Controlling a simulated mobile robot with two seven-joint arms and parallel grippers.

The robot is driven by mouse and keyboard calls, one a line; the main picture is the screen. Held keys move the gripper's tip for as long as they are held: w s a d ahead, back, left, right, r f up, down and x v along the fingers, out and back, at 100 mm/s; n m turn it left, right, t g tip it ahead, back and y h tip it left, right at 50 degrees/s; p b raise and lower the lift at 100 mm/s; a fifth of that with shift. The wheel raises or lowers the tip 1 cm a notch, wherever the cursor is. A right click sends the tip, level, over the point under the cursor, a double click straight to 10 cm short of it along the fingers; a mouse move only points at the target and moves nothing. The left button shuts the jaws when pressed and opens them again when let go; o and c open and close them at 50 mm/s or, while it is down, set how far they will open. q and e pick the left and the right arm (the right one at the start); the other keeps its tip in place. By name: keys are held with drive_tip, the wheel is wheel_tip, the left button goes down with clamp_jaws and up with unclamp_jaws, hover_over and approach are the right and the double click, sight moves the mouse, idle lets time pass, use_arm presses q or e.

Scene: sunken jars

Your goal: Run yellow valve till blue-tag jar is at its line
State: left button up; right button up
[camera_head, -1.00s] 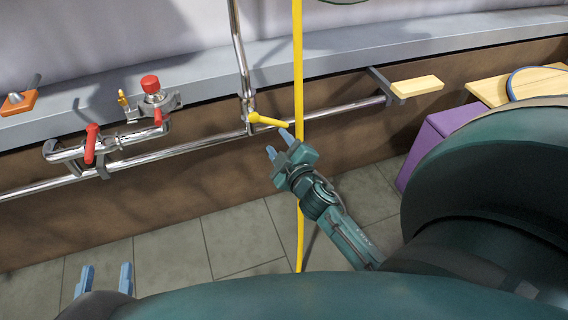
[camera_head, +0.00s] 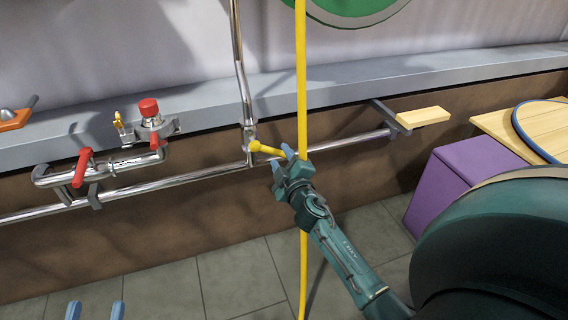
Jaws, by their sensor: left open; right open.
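The yellow valve handle (camera_head: 266,149) sits on the chrome pipe (camera_head: 238,70) where the upright joins the horizontal run. My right gripper (camera_head: 282,159) is open, with its blue fingertips at the handle's right end. I cannot tell whether they touch it or straddle it. My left gripper (camera_head: 95,311) is open and empty at the bottom left edge, low over the floor, with only its blue fingertips showing. No jar and no blue tag show in this view.
A yellow vertical pole (camera_head: 301,90) stands close to my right gripper. Red-handled valves (camera_head: 82,166) and a red-capped fitting (camera_head: 149,108) are on the left. A yellow block (camera_head: 422,116), purple box (camera_head: 452,190) and wooden table (camera_head: 490,122) are at right. A green round thing (camera_head: 358,8) shows at top.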

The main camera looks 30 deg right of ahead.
drive_tip(key=shift+x, duration=1.3)
